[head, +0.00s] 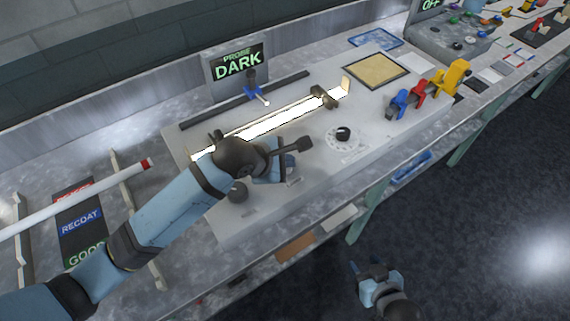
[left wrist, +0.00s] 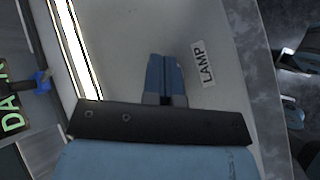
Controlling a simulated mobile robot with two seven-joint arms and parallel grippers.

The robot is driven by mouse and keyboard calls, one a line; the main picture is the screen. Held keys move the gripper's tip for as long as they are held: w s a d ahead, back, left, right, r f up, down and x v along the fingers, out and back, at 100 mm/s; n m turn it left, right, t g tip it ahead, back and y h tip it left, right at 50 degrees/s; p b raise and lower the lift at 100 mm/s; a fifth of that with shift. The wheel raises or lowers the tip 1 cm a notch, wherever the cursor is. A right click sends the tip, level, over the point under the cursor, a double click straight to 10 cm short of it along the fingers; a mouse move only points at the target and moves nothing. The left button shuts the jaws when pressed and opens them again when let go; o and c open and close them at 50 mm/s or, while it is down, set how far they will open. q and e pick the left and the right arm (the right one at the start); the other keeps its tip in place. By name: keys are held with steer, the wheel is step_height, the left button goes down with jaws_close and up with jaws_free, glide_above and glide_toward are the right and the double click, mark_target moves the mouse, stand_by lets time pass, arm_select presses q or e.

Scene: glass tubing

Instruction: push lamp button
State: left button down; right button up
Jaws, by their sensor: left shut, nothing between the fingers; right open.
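The LAMP label (left wrist: 202,63) lies on the pale panel just right of my left gripper's fingers in the left wrist view; a small label (head: 294,182) shows beside the gripper in the head view. No lamp button is visible; my gripper covers the panel beside the label. My left gripper (head: 272,170) is shut and empty, pointing down at the panel, and its closed blue fingers show in the left wrist view (left wrist: 165,72). I cannot tell whether the tips touch anything. My right gripper (head: 368,272) is open and empty, off the bench's front side above the floor.
A bright lit strip (head: 285,122) runs along the panel behind my left gripper. A display (head: 237,68) reads PROBE DARK. A black dial knob (head: 343,134) and a dark round knob (head: 237,192) flank the gripper. A white tube with a red end (head: 100,185) lies left on supports.

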stand_by(0.4)
arm_select(q)
steer(key=shift+r+p, duration=0.45)
steer(key=shift+p, duration=0.55)
steer(key=shift+r+p, duration=0.1)
steer(key=shift+p, duration=0.2)
steer(key=shift+r, duration=0.1)
steer(key=shift+r+p, duration=0.35)
steer(key=shift+p, duration=0.2)
step_height(320, 180, up, 4)
steer(key=p, duration=0.5)
steer(key=shift+f, duration=0.15)
steer(key=r+p, duration=0.1)
steer(key=p, duration=0.1)
steer(key=shift+r+p, duration=0.25)
steer(key=shift+p, duration=0.1)
